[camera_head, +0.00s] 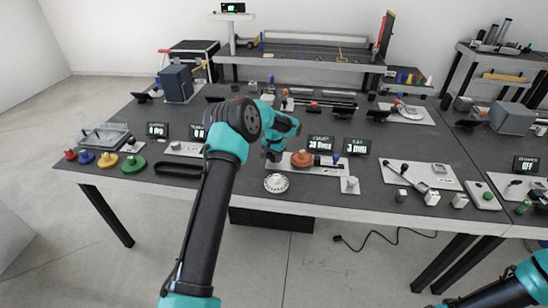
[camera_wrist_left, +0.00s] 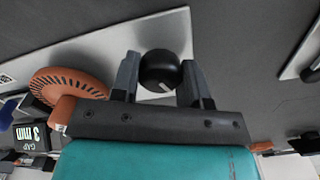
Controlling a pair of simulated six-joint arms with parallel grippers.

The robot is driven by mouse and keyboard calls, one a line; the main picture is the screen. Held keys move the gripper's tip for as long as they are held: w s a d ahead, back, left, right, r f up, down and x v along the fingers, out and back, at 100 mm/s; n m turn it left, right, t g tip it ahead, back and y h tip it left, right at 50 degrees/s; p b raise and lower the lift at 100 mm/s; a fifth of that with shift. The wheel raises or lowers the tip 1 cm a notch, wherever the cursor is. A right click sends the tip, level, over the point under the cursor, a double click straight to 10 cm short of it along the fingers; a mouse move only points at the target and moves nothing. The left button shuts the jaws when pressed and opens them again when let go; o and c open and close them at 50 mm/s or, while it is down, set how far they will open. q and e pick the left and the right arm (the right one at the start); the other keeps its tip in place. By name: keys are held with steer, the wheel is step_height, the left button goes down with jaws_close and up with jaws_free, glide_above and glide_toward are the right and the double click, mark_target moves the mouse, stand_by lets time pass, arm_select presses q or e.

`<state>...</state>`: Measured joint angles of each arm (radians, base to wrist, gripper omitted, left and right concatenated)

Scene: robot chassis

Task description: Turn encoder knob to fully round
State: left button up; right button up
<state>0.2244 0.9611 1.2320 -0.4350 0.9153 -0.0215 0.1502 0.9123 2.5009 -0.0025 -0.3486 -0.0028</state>
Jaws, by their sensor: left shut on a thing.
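The black round knob (camera_wrist_left: 160,68) with a short white mark on its top stands on a light plate (camera_wrist_left: 98,55) in the left wrist view. My left gripper (camera_wrist_left: 160,62) is around it, one finger on each side, shut on it. In the head view my left arm reaches over the bench from below and my left gripper (camera_head: 273,155) is low over the bench, left of an orange disc (camera_head: 301,159); the knob is hidden there. My right arm (camera_head: 505,290) shows only at the bottom right corner; its gripper is out of view.
The orange slotted disc (camera_wrist_left: 72,82) is close beside my left gripper. A display (camera_head: 357,147) reads 3 mm. A white dial (camera_head: 276,183) lies near the bench's front edge. Coloured knobs (camera_head: 108,159) stand at the left, and a plate with a lever (camera_head: 420,176) at the right.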

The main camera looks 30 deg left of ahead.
mark_target(274, 156)
arm_select(q)
steer(key=shift+m, duration=2.1)
steer(key=o, duration=0.9)
steer(key=shift+o, duration=0.2)
step_height(274, 156, up, 18)
steer(key=shift+f, duration=0.25)
